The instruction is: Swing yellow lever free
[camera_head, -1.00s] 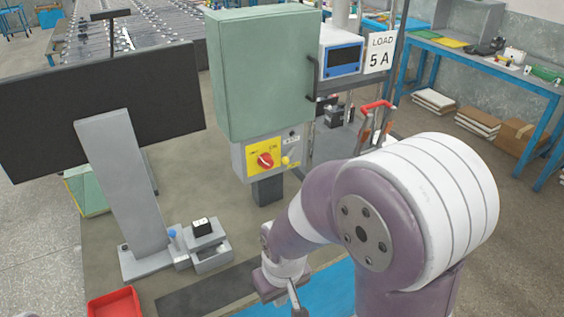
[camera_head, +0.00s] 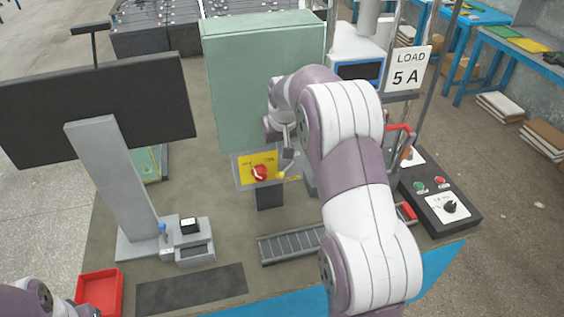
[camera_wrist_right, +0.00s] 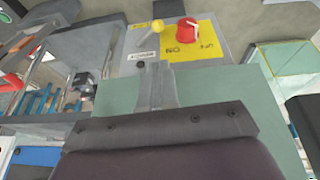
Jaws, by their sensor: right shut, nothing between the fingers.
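The yellow lever shows as a small yellow knob (camera_head: 281,174) at the lower right of the yellow switch plate (camera_head: 243,169). In the wrist view its yellow ball (camera_wrist_right: 157,25) sits on a short stalk left of a red rotary knob (camera_wrist_right: 187,29). The red knob (camera_head: 260,173) also shows in the head view. My right gripper (camera_head: 288,163) is shut and empty, just above the lever in the head view. In the wrist view its fingers (camera_wrist_right: 155,72) point towards the lever, with a visible gap in the picture. My left gripper is out of view.
A green cabinet (camera_head: 235,90) stands directly above the switch box, close to my right arm. A dark monitor (camera_head: 60,110) is left. A control box (camera_head: 440,205) with buttons is right. A red tray (camera_head: 101,290) and a grey slotted rail (camera_head: 290,244) lie in front.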

